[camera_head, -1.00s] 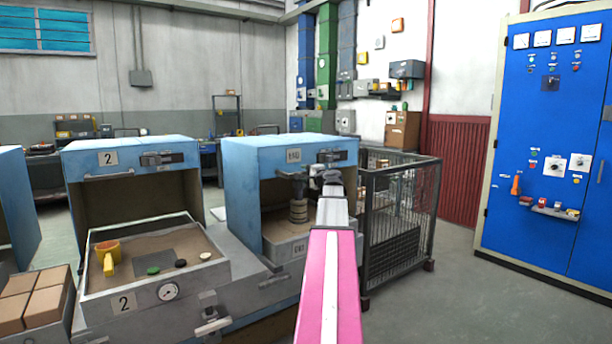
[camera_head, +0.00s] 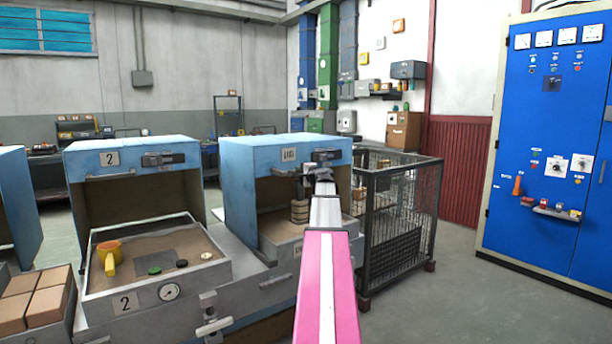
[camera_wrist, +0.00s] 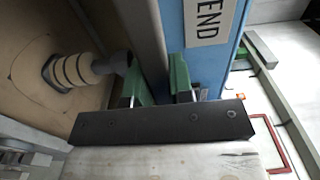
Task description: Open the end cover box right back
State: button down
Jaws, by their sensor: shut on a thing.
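The end cover box (camera_head: 243,185) is a blue open-fronted box at the right of the row, with a small label on its front. In the wrist view its blue wall (camera_wrist: 205,65) bears an END label. My gripper (camera_head: 322,176) is at the cover's front right, below its dark handle.
A wire cage (camera_head: 428,215) stands close at the right. A blue control cabinet (camera_head: 530,190) is farther right, with clear floor before it.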

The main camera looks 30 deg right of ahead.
jog(key=w+a, duration=0.2)
jog(key=w, duration=3.3)
jog(key=shift+w+a, duration=0.25)
jog(key=shift+a, duration=0.15)
jog(key=c, duration=1)
grip_release()
jog(key=s, duration=1.1)
jog(key=shift+d, duration=0.45)
